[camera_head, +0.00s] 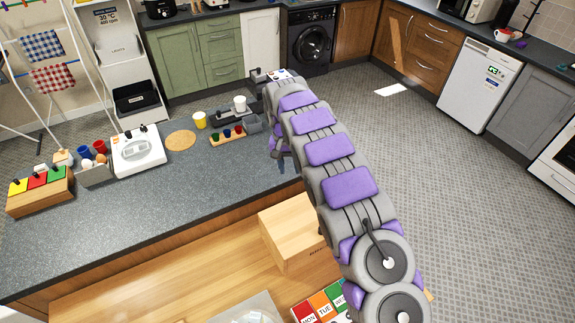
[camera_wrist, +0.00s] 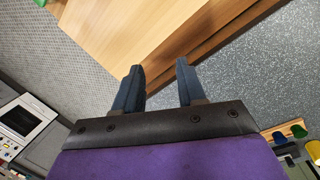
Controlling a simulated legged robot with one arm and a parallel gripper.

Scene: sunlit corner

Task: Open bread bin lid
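A pale wooden box (camera_head: 283,240), which looks like the bread bin, stands on the lower wooden surface beside the grey counter. Small dark lettering is on its front, too small to read. Its lid looks closed, and my arm covers its right part. In the wrist view, a wooden box top (camera_wrist: 135,30) lies beyond the fingertips. My gripper (camera_wrist: 158,78) is open and empty, its two dark blue fingers apart. In the head view, my gripper (camera_head: 281,162) hangs near the counter's right end, behind the box and apart from it.
The grey counter (camera_head: 220,185) holds a round cork mat (camera_head: 181,140), a yellow cup (camera_head: 200,120), a small rack (camera_head: 228,135) with coloured pieces and a white sink unit (camera_head: 138,150). Coloured day boxes (camera_head: 325,302) sit in front. The counter's middle is clear.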

